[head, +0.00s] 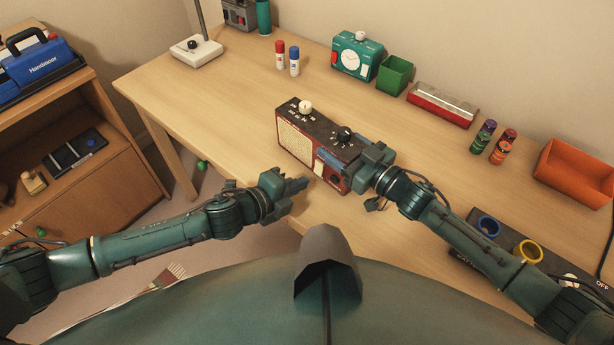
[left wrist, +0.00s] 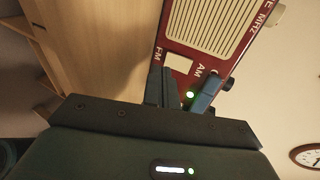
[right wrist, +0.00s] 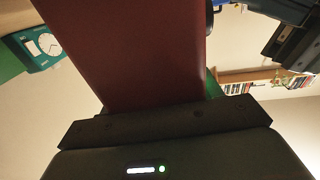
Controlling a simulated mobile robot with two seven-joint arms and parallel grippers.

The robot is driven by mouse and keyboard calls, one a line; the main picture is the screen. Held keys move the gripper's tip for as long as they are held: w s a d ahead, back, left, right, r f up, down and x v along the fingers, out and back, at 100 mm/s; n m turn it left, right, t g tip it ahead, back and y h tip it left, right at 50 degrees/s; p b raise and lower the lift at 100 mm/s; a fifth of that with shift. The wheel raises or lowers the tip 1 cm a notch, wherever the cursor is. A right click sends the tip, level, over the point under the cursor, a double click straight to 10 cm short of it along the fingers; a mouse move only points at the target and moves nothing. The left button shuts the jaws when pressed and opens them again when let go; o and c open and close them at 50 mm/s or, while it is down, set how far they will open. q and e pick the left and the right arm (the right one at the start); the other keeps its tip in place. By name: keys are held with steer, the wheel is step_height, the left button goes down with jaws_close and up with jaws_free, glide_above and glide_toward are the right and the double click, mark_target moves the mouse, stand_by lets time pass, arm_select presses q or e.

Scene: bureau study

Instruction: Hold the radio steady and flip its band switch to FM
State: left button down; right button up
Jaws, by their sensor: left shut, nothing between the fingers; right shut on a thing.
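The red radio (head: 296,138) stands on the desk, with a dark top carrying knobs and a pale grille on its front. My right gripper (head: 352,163) is shut on the radio's right end; the red casing (right wrist: 145,50) fills the middle of the right wrist view. My left gripper (head: 303,184) is shut and empty, just in front of the radio's front. In the left wrist view its fingers (left wrist: 162,87) lie close to the pale band panel (left wrist: 180,64) between the FM and AM marks. A green light glows near AM. I cannot make out the switch lever or its position.
A teal clock (head: 354,57), green box (head: 395,75), red-and-silver case (head: 442,104) and orange tray (head: 575,174) stand behind and to the right. A dark board with rings (head: 510,243) lies near my right arm.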

mark_target(317, 173)
arm_select(q)
steer(key=shift+w+d+f, duration=0.15)
steer(key=shift+w+d, duration=0.9)
steer(key=shift+w, duration=0.1)
steer(key=shift+w+d+f, duration=0.1)
steer(key=shift+w+d, duration=0.1)
steer(key=shift+r, duration=0.9)
